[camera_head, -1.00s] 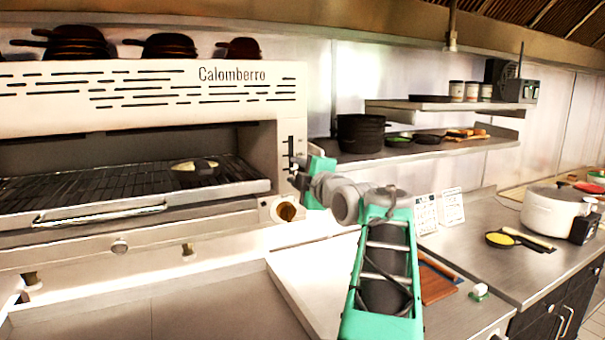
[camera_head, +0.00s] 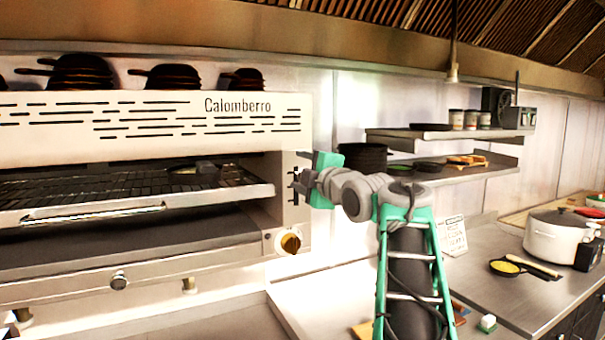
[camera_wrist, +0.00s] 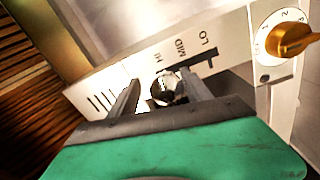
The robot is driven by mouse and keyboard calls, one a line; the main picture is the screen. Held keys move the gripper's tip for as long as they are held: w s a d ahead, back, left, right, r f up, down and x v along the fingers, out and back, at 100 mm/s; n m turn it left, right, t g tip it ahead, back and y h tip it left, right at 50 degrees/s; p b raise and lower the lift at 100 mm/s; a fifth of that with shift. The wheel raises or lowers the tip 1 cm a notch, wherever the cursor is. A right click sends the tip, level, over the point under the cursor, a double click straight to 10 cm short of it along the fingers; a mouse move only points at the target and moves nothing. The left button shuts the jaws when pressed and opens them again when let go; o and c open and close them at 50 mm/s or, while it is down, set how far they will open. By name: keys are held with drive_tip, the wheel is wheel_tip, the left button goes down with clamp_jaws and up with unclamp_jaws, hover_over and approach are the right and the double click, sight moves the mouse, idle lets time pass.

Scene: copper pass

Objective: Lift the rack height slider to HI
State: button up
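The rack height slider is on the oven's right front panel. Its knob (camera_wrist: 166,90) sits between my fingers in the wrist view, close to the right finger, with a small gap seeming to show at the left one. The HI, MID and LO marks (camera_wrist: 180,49) run beside its slot; the knob is near the HI end. My gripper (camera_wrist: 161,76) has its fingers apart around the knob; a firm grip is not visible. In the head view my gripper (camera_head: 299,187) is at the panel and hides part of the slider. The rack (camera_head: 110,208) is high in the oven opening.
An orange control knob (camera_head: 290,243) is below the slider and also shows in the wrist view (camera_wrist: 288,39). Stacked black pans (camera_head: 78,75) stand on the oven. A shelf (camera_head: 470,172) with pots is to the right. A white pot (camera_head: 555,238) stands on the right counter.

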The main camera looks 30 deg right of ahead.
drive_tip(key=shift+d+f, duration=0.1)
drive_tip(key=shift+f, duration=0.1)
drive_tip(key=s+a+b, duration=0.1)
drive_tip(key=s+b, duration=0.2)
drive_tip(key=s, duration=0.4)
drive_tip(key=shift+s, duration=0.4)
